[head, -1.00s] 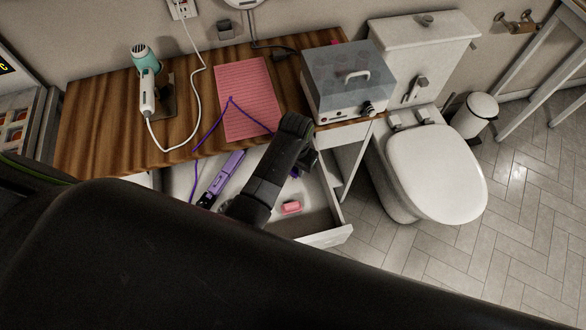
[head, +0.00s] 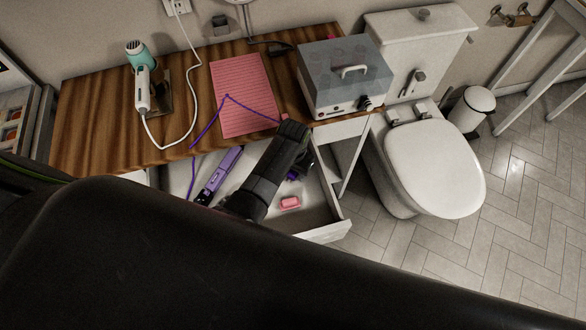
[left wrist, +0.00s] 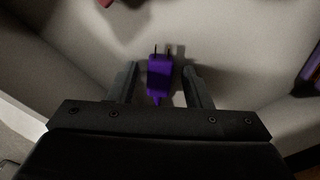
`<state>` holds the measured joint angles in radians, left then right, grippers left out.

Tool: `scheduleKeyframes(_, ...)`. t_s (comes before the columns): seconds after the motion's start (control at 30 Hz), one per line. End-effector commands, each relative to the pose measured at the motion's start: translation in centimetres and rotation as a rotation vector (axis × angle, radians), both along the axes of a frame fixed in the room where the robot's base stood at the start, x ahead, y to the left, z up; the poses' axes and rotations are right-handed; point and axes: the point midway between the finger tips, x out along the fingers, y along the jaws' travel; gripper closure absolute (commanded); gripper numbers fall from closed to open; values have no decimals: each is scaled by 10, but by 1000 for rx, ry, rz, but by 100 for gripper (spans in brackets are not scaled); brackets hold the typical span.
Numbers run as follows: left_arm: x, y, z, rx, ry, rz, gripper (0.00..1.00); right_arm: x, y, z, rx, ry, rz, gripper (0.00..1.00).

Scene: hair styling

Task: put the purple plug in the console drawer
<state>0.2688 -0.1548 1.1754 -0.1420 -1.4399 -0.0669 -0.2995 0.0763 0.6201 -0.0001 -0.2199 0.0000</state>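The purple plug (left wrist: 160,76) is inside the open console drawer (head: 325,226), over its pale floor. In the left wrist view it is between the two fingers of my left gripper (left wrist: 160,88), with a gap on each side. The fingers are apart and do not appear to touch it. In the head view the plug (head: 292,177) is mostly hidden by my left gripper. The purple hair straightener (head: 220,172) lies in the drawer to the left. Its purple cord (head: 209,124) runs up over the pink mat. My right gripper is not in view.
A pink block (head: 290,203) lies in the drawer near its front. On the wooden tabletop (head: 95,125) are a pink mat (head: 243,85), a teal and white hair dryer (head: 141,75) and a clear-lidded box (head: 345,75). A toilet (head: 432,165) stands to the right.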

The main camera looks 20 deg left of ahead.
Motion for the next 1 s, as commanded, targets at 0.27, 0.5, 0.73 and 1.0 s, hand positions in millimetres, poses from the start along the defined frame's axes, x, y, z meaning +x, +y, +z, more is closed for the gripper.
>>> scheduleKeyframes(0.27, 0, 0, 3, 0, 0, 0, 55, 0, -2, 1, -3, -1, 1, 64)
scheduleKeyframes(0.5, 1, -1, 31, -1, -4, 1, 55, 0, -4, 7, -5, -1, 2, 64)
scheduleKeyframes(0.73, 1, -1, 76, -1, -5, 0, 55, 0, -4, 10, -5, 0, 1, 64)
scheduleKeyframes(1.0, 1, 0, 115, 0, -3, 0, 55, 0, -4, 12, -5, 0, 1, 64)
